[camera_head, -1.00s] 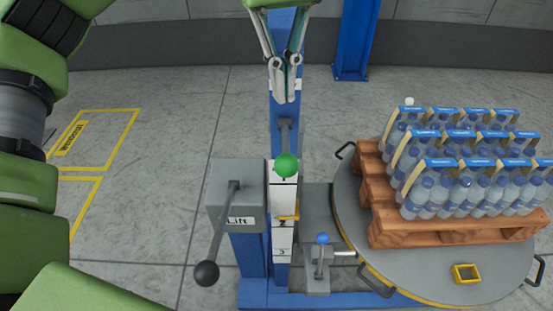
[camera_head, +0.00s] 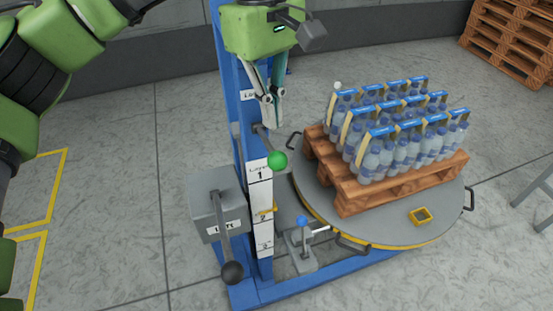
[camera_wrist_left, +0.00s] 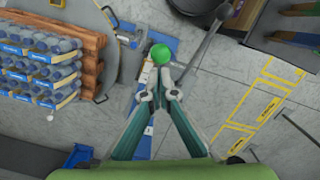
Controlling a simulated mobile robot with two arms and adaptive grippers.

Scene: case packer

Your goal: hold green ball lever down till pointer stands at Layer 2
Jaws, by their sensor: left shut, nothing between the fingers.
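The green ball (camera_head: 277,161) sits on the end of a grey lever on the blue post, in front of the top of a white scale (camera_head: 261,190). In the left wrist view the ball (camera_wrist_left: 160,54) shows just beyond the closed fingertips (camera_wrist_left: 160,88). My right gripper is out of view.
A grey Lift box (camera_head: 215,200) with a black ball lever (camera_head: 232,272) stands left of the scale. A blue ball lever (camera_head: 302,221) is low to its right. A round turntable (camera_head: 385,232) carries a wooden pallet (camera_head: 355,198) of bottle packs (camera_head: 400,135).

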